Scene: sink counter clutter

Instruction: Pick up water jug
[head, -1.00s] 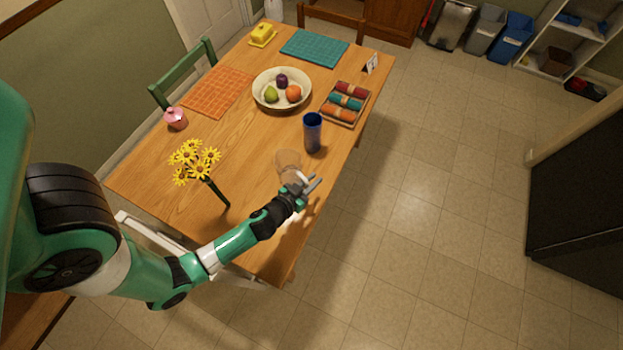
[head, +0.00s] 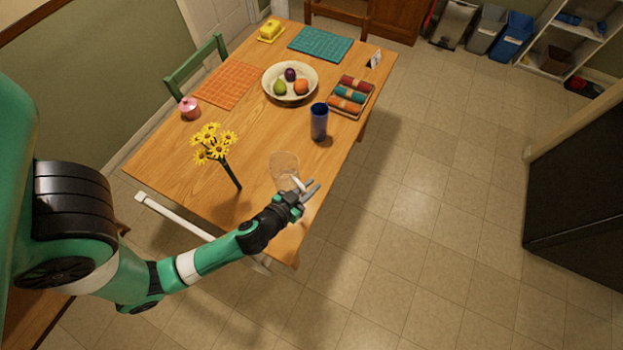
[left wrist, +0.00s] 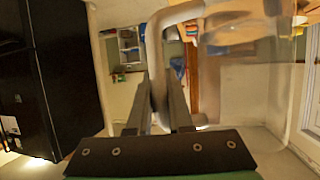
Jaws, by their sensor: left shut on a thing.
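The water jug (head: 284,163) is clear and see-through, near the table's near right edge in the head view. My left gripper (head: 308,190) is at its right side, shut on its pale handle. In the left wrist view the handle (left wrist: 155,50) runs between the two fingers (left wrist: 158,110), and the clear jug body (left wrist: 260,85) fills the right side. The jug looks roughly upright. Its base is hard to make out, so I cannot tell how far it is from the tabletop. My right gripper is not in view.
A dark blue cup (head: 319,122) stands beyond the jug. Yellow flowers (head: 214,143) stand left of it. A fruit bowl (head: 267,92), a tray of rolled cloths (head: 332,109) and a pink pot (head: 190,108) are farther back. Open floor (head: 430,220) lies to the right.

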